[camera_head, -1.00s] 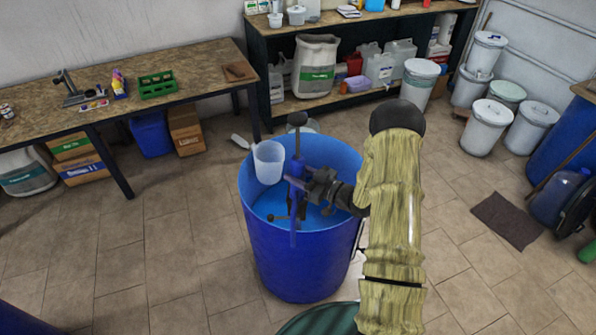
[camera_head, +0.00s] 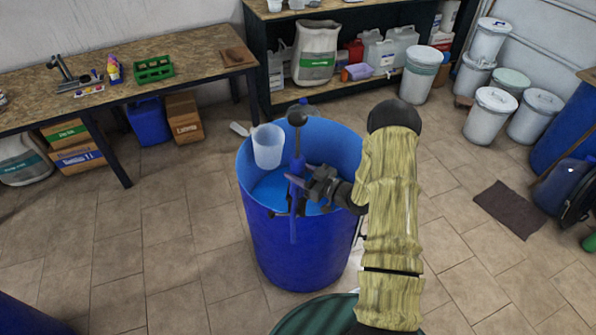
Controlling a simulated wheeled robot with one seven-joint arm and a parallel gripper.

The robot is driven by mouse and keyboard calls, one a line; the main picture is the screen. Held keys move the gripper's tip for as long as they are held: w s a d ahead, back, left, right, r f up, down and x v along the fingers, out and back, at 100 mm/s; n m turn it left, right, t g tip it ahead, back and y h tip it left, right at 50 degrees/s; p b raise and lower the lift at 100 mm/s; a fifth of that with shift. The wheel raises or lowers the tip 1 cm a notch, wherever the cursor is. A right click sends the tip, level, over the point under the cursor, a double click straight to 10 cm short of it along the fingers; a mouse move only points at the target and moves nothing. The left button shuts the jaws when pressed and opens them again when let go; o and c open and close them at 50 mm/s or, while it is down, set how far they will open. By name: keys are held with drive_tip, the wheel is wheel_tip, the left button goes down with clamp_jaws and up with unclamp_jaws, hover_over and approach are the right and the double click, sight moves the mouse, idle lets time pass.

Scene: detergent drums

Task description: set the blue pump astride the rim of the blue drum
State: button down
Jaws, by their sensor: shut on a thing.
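The blue drum (camera_head: 300,252) stands open on the tiled floor in the middle of the view, with blue liquid (camera_head: 270,187) inside. My gripper (camera_head: 302,182) is shut on the blue pump (camera_head: 296,168), an upright blue tube with a dark knob on top. The pump is over the near part of the drum's opening. Its lower blue part shows against the drum's near wall. I cannot tell whether it touches the rim. My arm hides the drum's right side.
A translucent measuring jug (camera_head: 268,147) hangs at the drum's far left rim. A green round lid or drum top (camera_head: 300,318) is close in front. White buckets (camera_head: 487,115) stand at the right, near a dark mat (camera_head: 508,209).

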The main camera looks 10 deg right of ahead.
sight(298, 194)
drive_tip(key=shift+f+b, duration=4.35)
drive_tip(key=shift+f, duration=0.85)
drive_tip(key=c, duration=0.8)
unclamp_jaws()
drive_tip(key=shift+c, duration=0.2)
drive_tip(key=shift+o, duration=0.5)
drive_tip(key=shift+f, duration=0.15)
drive_tip(key=b+v, duration=0.4)
drive_tip(key=v, duration=1.3)
drive_tip(key=shift+s+d, duration=0.1)
drive_tip(key=shift+d, duration=0.05)
